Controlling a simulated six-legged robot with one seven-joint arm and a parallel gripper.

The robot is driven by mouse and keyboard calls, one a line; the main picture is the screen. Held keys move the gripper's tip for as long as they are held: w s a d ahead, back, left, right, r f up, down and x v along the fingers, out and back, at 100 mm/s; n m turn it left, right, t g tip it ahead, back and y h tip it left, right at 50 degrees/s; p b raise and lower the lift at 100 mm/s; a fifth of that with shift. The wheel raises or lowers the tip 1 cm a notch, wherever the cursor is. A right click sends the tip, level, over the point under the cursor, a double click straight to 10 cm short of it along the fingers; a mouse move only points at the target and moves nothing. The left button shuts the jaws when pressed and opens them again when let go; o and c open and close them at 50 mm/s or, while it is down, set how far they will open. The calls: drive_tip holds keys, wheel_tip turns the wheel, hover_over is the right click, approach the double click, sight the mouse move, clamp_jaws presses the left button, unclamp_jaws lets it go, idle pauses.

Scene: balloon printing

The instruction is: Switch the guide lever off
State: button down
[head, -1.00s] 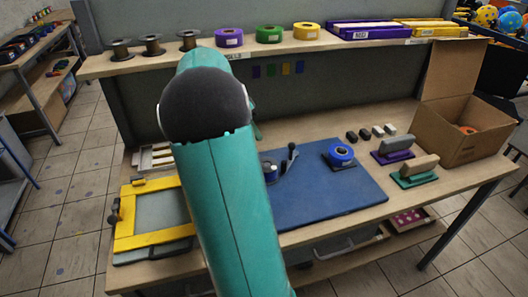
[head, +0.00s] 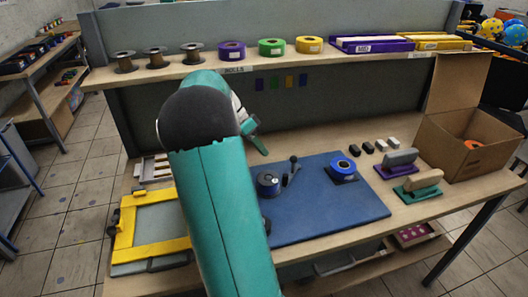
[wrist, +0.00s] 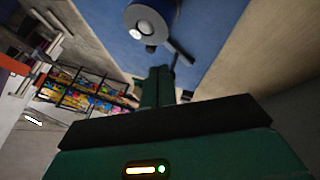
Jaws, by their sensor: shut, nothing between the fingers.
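The guide lever (head: 292,168) is a dark stick with a round knob, standing upright beside a round dark device with a blue part (head: 268,182) on the blue mat (head: 315,215). In the wrist view a dark bar, perhaps the lever (wrist: 180,52), reaches out from the round device (wrist: 148,20), just beyond my fingertips. My teal gripper (head: 254,136) is shut and empty, above and behind the lever in the head view. It also shows in the wrist view (wrist: 158,82). The gap between fingertips and lever is hard to judge.
A yellow frame (head: 125,230) lies at the left. Two handled blocks (head: 418,183) and an open cardboard box (head: 465,145) stand at the right. A shelf with spools (head: 190,50) runs above the back.

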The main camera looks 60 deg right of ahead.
sight(284, 175)
drive_tip(key=x, duration=0.8)
drive_tip(key=shift+a, duration=0.1)
drive_tip(key=shift+s+n, duration=0.3)
drive_tip(key=shift+n, duration=0.1)
drive_tip(key=shift+s+a+h, duration=0.1)
drive_tip(key=shift+h, duration=0.2)
drive_tip(key=shift+s+a+n+t+h, duration=0.2)
drive_tip(key=shift+s+n+t+h, duration=0.4)
drive_tip(key=shift+s+n, duration=0.65)
drive_tip(key=shift+s+d+n+t+h, duration=0.1)
drive_tip(key=shift+s+n+t+h, duration=0.25)
drive_tip(key=shift+s+n, duration=0.45)
drive_tip(key=shift+s+d+n+t+h, duration=0.15)
drive_tip(key=shift+s+n+h, duration=0.4)
drive_tip(key=shift+n, duration=0.3)
drive_tip(key=shift+s, duration=0.1)
